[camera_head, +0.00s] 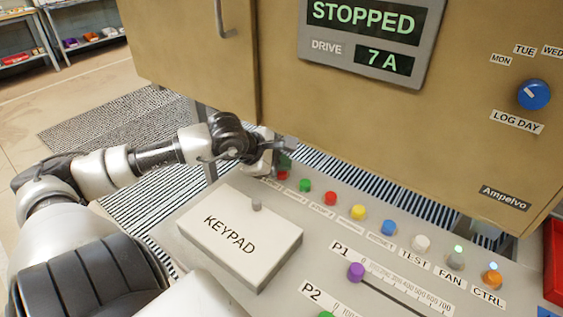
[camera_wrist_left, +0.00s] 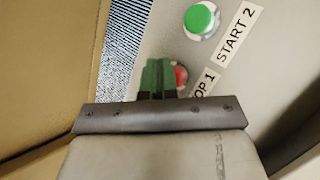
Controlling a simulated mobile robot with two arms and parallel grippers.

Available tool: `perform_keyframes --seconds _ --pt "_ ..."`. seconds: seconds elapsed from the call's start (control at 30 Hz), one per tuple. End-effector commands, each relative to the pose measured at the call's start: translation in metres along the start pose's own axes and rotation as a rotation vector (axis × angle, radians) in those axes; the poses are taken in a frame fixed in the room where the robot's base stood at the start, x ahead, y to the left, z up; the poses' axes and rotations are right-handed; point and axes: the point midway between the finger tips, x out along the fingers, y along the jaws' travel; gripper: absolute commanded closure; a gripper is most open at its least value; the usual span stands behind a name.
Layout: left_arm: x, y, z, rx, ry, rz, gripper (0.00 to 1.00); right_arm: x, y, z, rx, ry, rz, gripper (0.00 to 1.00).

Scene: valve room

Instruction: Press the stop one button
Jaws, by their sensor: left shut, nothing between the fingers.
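The red stop one button (camera_wrist_left: 181,76) is in the wrist view, partly covered by my fingertips, next to a label whose visible part reads "OP 1". In the head view the red button (camera_head: 283,175) is the leftmost of the row on the grey console. My left gripper (camera_head: 286,152) is shut and empty, its tips close over that button. In the wrist view the green fingertips (camera_wrist_left: 158,76) overlap the button's left side; I cannot tell whether they touch it. My right gripper is not in view.
The green START 2 button (camera_wrist_left: 201,20) is close by. More buttons, such as a red one (camera_head: 330,198) and a yellow one (camera_head: 358,212), run to the right. A raised KEYPAD box (camera_head: 240,240) is in front. The brown cabinet (camera_head: 370,120) behind has a display (camera_head: 368,22) reading "STOPPED".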

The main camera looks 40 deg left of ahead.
Motion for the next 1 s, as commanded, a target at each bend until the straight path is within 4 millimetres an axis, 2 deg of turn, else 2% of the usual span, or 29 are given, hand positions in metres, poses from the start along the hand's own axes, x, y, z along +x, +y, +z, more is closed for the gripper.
perform_keyframes --seconds 0.37,0.7,1.0 --pt "0.0 -0.001 -0.001 -0.001 0.001 -0.002 1.0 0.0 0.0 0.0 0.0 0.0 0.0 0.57" --pt "-0.011 0.008 0.008 -0.001 0.0 -0.002 1.0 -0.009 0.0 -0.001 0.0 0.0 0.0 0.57" --pt "-0.011 0.008 0.008 -0.001 0.0 -0.001 1.0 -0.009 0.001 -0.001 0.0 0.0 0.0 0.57"
